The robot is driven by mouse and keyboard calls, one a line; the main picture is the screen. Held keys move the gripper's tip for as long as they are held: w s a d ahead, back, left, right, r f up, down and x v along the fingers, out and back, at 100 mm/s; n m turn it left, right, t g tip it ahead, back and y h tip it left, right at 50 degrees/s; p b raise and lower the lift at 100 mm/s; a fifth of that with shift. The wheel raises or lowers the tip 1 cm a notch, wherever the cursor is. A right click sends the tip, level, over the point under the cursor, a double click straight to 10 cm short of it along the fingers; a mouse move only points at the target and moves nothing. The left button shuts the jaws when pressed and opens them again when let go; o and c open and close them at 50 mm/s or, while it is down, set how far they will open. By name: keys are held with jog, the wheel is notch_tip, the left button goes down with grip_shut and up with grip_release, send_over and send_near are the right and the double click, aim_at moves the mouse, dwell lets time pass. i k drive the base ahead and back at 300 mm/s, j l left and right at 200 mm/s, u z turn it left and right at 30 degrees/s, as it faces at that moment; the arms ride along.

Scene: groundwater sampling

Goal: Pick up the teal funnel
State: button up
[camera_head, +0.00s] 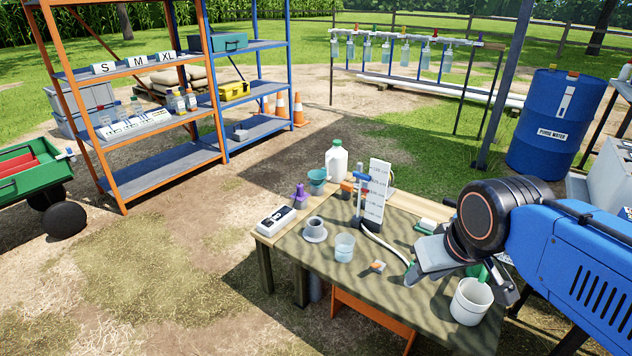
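The teal funnel (317,178) stands at the far left part of the work table (318,262), just left of a white jug. Its wide rim faces up, and its lower end is partly hard to make out. My gripper (438,264) hangs above the right part of the table, well to the right of the funnel and apart from it. The wrist and the arm hide part of the gripper, so its opening does not show clearly. I see nothing of the funnel in it.
Around the funnel stand the white jug (336,161), a purple-topped item (300,196), a meter box (276,219) and a grey cup (315,230). A clear beaker (344,247) and an upright white board (377,191) are nearby. A white bucket (470,302) stands below my wrist.

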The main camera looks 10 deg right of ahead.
aim_at(317, 176)
jog(key=i+j+z, duration=0.15)
jog(key=j, duration=0.25)
jog(key=i+j+z, duration=0.1)
jog(key=i+j, duration=0.3)
jog(key=i+j+z, duration=0.15)
jog(key=j, duration=0.4)
jog(key=i+j+z, duration=0.1)
jog(key=i+j, duration=0.15)
jog(key=j, duration=0.25)
jog(key=i+j+z, duration=0.15)
jog(key=j, duration=0.35)
jog(key=i+j+z, duration=0.1)
jog(key=j, duration=0.45)
jog(key=i+j+z, duration=0.15)
jog(key=j, duration=0.4)
jog(key=i+j+z, duration=0.1)
jog(key=i+j, duration=0.15)
jog(key=j, duration=0.3)
